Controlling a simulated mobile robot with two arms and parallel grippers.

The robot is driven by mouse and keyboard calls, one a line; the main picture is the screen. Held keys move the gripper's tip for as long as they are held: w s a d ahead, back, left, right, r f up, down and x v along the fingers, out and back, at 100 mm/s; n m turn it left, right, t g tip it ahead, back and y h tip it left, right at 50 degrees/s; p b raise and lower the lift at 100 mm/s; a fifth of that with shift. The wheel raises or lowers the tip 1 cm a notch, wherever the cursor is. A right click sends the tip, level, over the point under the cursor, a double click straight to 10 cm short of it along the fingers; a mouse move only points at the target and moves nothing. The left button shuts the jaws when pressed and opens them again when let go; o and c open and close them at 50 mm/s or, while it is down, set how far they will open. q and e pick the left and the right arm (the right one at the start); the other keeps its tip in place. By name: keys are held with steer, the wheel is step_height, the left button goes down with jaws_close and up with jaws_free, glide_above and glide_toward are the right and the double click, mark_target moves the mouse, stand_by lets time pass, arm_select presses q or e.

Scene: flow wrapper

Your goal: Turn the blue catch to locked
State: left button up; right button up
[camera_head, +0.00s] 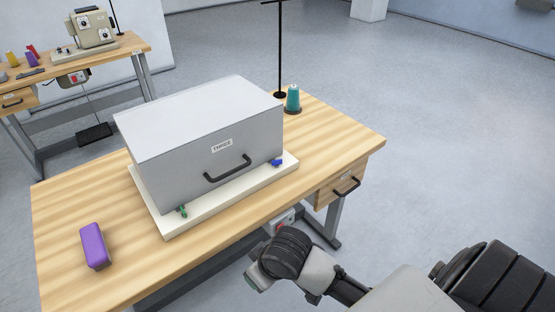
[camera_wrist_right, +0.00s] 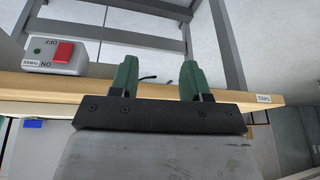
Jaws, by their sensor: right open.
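The blue catch (camera_head: 277,162) is a small piece on the cream base (camera_head: 232,203), at the right front corner of a grey cover (camera_head: 170,168). It is too small to tell whether it is locked. A green catch (camera_head: 182,211) sits at the cover's left front corner. A blue patch (camera_wrist_right: 33,124) shows at the left of the right wrist view; I cannot tell if it is the catch. My right gripper (camera_wrist_right: 157,78) is open, with nothing between its green fingers. In the head view its arm is in front of the table, apart from the catch. My left gripper is out of view.
The cover has a dark front handle (camera_head: 228,168). A purple block (camera_head: 95,246) lies on the table's left (camera_head: 60,205). A teal thread spool (camera_head: 293,99) and a thin black stand (camera_head: 280,60) are behind. A red switch box (camera_wrist_right: 58,54) and drawer (camera_head: 340,186) are at the table front.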

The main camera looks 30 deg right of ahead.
steer(key=w+d+r, duration=0.2)
steer(key=w, duration=0.4)
steer(key=m+h, duration=0.3)
steer(key=m, duration=0.4)
glide_toward(277, 161)
steer(key=x, duration=0.9)
steer(key=shift+b, duration=0.4)
